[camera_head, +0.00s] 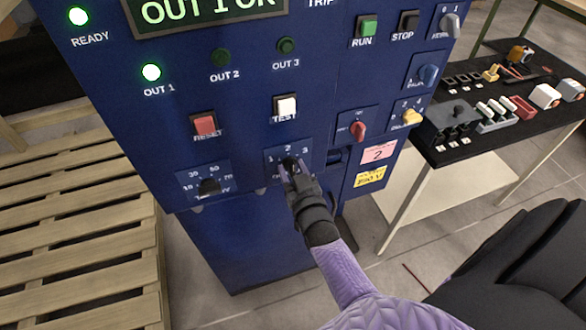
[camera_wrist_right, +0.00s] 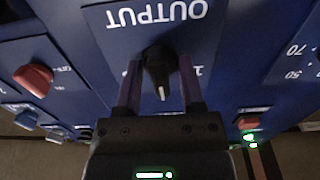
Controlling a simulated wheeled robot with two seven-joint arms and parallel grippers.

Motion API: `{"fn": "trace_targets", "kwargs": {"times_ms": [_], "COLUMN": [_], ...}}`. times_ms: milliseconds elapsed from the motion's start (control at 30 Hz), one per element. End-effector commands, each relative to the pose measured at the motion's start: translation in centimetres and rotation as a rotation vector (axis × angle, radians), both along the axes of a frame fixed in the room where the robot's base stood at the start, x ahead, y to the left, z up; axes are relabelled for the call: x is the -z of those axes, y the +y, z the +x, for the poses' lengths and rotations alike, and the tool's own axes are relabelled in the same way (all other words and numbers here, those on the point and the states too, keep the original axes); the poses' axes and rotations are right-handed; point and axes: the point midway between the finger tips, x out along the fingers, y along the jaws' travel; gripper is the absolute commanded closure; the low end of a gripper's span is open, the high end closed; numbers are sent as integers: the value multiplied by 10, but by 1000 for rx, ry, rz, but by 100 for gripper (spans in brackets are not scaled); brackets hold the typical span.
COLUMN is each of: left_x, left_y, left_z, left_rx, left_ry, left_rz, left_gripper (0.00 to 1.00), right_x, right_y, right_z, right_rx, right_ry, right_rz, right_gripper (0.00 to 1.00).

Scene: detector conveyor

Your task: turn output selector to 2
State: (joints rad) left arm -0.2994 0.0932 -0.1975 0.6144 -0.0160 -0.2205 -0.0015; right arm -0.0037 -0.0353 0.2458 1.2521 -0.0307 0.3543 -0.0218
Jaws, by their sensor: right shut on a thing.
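The output selector (camera_head: 289,162) is a black knob on the blue panel, with marks 1, 2 and 3 around it. My right gripper (camera_head: 291,170) is shut on it, partly covering it. In the right wrist view the knob (camera_wrist_right: 157,64) sits between the two fingers of the gripper (camera_wrist_right: 160,80). The OUTPUT label is upside down there, and the knob's white line points down in the picture, towards the side where 2 is. The display (camera_head: 208,10) reads OUT 1 OK. The OUT 1 lamp (camera_head: 151,72) is lit; the OUT 2 lamp (camera_head: 220,57) is dark.
A timer-like knob (camera_head: 208,187) is left of the selector, and a red knob (camera_head: 358,130) is to its right. The white TEST button (camera_head: 286,106) is above. A wooden pallet (camera_head: 80,230) lies left; a black table (camera_head: 470,130) with parts stands right.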

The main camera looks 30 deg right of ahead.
Motion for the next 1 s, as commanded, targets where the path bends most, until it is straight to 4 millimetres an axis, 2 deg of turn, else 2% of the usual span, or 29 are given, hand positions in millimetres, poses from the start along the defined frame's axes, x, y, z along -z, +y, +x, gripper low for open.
{"fn": "trace_targets", "kwargs": {"times_ms": [533,567,600,867,1000], "left_x": [0,0,0,-1,-7], "left_y": [-5,-5,-4,3,4], "left_z": [1,1,1,0,0], "left_rx": [-3,-3,-3,1,1], "left_ry": [-2,-2,-2,-1,-1], "left_rz": [-8,-8,-7,5,6], "left_gripper": [41,41,41,41,41], "right_x": [2,2,2,1,0], "right_y": [0,0,0,1,5], "right_z": [-1,-1,-1,-2,-20], "right_rx": [0,0,0,0,-1], "right_ry": [-1,-1,-1,-2,0], "right_rz": [25,24,24,23,25], "right_gripper": [100,48,43,43,43]}}
